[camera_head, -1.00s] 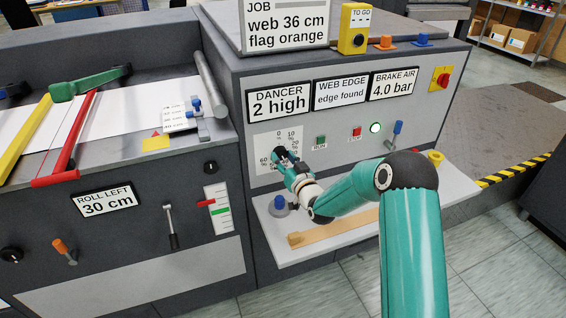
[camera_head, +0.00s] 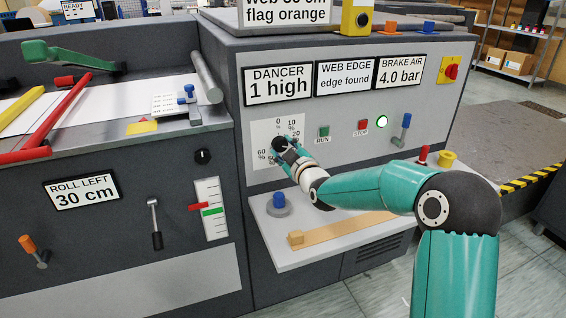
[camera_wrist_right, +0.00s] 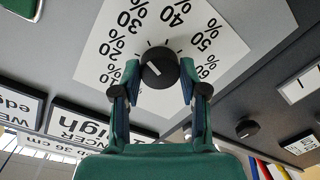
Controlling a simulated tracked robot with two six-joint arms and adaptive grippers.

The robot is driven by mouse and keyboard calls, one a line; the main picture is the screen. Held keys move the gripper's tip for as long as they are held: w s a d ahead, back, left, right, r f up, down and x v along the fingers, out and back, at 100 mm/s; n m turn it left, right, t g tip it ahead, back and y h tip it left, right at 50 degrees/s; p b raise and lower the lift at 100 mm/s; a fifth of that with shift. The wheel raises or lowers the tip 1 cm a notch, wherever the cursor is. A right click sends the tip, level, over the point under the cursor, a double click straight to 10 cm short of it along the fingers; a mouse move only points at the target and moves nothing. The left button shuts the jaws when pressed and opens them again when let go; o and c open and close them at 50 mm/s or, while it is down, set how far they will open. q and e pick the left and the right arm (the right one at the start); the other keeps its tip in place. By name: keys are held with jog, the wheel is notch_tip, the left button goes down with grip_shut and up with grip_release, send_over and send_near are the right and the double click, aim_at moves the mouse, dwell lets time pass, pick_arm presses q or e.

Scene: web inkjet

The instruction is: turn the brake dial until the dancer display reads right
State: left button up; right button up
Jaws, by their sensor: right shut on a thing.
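The brake dial is a black knob (camera_wrist_right: 158,68) on a white scale plate (camera_head: 262,131) marked in percent, best seen in the right wrist view. My right gripper (camera_wrist_right: 159,76) is shut on the dial, one finger on each side; in the head view the hand partly covers the knob. The dial's exact setting is hard to read. The dancer display (camera_head: 278,86) reads "1 high". My left gripper is not in view.
The web edge display (camera_head: 344,77) reads "edge found" and the brake air display (camera_head: 402,71) "4.0 bar". A shelf (camera_head: 285,252) juts out below.

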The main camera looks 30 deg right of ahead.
jog(key=n+b, duration=0.1)
jog(key=n, duration=0.1)
jog(key=shift+a+n, duration=0.1)
jog(key=shift+n, duration=0.2)
jog(key=shift+n+b, duration=0.65)
jog(key=shift+n, duration=0.45)
jog(key=shift+a, duration=0.1)
jog(key=o, duration=1.1)
jog(key=shift+w, duration=0.1)
jog(key=shift+o, duration=0.2)
